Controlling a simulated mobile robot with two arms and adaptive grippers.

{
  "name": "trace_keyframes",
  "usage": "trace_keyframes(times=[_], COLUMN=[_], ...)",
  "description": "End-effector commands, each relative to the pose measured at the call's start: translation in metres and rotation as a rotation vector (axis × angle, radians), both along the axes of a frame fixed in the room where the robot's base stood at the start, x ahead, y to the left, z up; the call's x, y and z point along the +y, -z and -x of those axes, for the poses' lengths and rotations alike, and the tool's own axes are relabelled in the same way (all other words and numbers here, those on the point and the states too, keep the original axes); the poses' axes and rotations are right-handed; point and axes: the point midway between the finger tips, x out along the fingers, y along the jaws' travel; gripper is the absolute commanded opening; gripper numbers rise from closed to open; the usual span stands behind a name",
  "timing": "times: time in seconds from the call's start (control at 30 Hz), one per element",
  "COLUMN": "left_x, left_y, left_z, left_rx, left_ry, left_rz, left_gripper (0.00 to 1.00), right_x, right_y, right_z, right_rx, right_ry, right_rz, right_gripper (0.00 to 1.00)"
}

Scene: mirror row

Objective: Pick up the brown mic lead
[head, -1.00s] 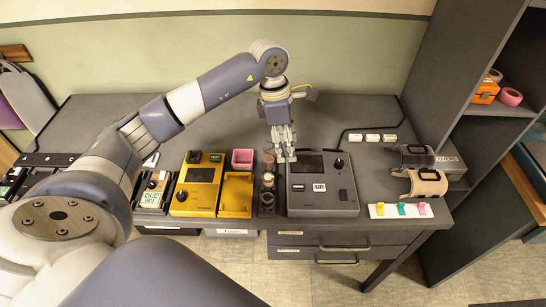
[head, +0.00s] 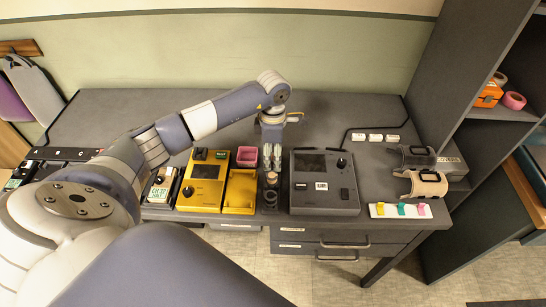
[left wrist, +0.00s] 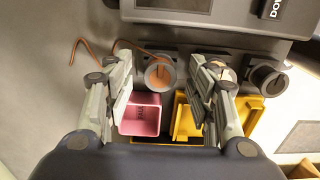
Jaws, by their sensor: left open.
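In the left wrist view a thin brown lead (left wrist: 81,44) curves across the grey surface toward a grey round cup (left wrist: 148,79). Something brown (left wrist: 161,73) fills the cup's mouth; I cannot tell whether it joins the lead. My left gripper (left wrist: 163,98) is open, with one finger on each side of the cup's near side, apparently holding nothing. In the head view my left gripper (head: 271,157) points down over the dark narrow rack (head: 269,202) of cups and hides part of it. The lead is not clear there. My right gripper is not in view.
A pink bin (head: 247,156) and yellow units (head: 201,184) stand left of the rack. A dark grey device (head: 322,198) stands close on its right. Two clamp-like holders (head: 427,184) and a white strip with coloured clips (head: 379,210) lie further right.

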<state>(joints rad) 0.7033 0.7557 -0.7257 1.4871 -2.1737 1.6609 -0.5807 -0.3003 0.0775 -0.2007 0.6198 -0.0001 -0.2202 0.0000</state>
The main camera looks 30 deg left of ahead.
Motion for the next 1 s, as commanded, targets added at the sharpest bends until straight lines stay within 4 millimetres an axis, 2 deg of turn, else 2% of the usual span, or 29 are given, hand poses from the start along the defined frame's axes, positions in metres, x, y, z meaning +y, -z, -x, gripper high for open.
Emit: trace_keyframes(times=[0.1, 0.3, 0.37, 0.5, 0.83, 1.0], left_x=[0.000, 0.000, 0.000, 0.000, 0.000, 0.001], left_y=[0.008, 0.009, 0.009, 0.009, 0.007, -0.010], left_z=[0.000, 0.000, 0.000, 0.000, 0.000, -0.001], left_rx=[0.001, 0.000, 0.000, 0.000, -0.001, -0.005], left_ry=[0.000, 0.001, 0.001, 0.001, 0.000, 0.002], left_rz=[0.001, 0.000, 0.000, 0.000, -0.001, -0.001], left_gripper=[0.51, 0.51, 0.40, 0.09, 0.08, 0.08], right_x=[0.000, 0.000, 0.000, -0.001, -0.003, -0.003], right_y=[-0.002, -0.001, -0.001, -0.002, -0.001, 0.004], right_z=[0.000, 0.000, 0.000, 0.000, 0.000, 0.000], right_rx=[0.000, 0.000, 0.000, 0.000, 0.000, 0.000], right_ry=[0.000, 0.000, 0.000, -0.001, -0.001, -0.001], right_rz=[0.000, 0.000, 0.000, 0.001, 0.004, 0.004], right_gripper=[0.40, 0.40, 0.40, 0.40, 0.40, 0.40])
